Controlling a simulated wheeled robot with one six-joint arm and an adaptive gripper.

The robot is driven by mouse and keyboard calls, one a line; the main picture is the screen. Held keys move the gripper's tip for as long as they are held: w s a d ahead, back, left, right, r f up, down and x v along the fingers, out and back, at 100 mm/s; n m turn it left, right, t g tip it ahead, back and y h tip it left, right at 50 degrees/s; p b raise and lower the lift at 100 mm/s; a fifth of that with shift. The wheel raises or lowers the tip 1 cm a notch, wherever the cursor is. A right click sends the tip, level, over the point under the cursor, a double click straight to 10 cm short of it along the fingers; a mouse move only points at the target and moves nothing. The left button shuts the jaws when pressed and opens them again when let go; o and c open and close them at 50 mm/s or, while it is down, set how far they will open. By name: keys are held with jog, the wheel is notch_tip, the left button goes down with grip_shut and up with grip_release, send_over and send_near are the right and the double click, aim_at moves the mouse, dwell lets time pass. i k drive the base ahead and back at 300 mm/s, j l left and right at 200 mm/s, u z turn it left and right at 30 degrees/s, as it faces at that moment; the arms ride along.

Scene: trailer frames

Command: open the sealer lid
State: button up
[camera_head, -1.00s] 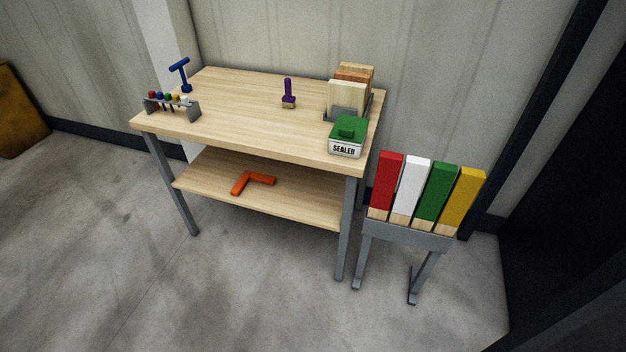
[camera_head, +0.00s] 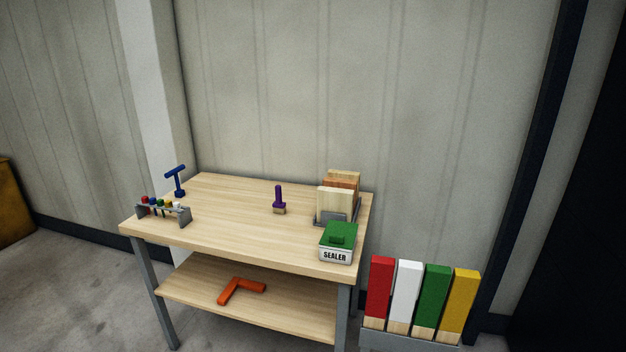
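The sealer box (camera_head: 335,255) stands at the front right corner of the wooden table. It is white with the word SEALER on its front. Its green lid (camera_head: 340,234) is on top and looks shut, with a raised green handle block on it. My gripper is not in view.
The wooden table (camera_head: 235,235) holds a purple-handled brush (camera_head: 279,201), a rack with coloured tools (camera_head: 164,213), a blue T-shaped tool (camera_head: 177,181) and wooden blocks in a holder (camera_head: 335,200) behind the sealer. An orange angle piece (camera_head: 241,289) lies on the lower shelf. Coloured boards (camera_head: 422,298) stand right of the table.

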aim_at(339, 233)
jog(key=i+j+u, duration=0.1)
jog(key=i+u, duration=0.15)
jog(key=i, duration=0.25)
jog(key=i+u, duration=0.3)
jog(key=i, duration=0.2)
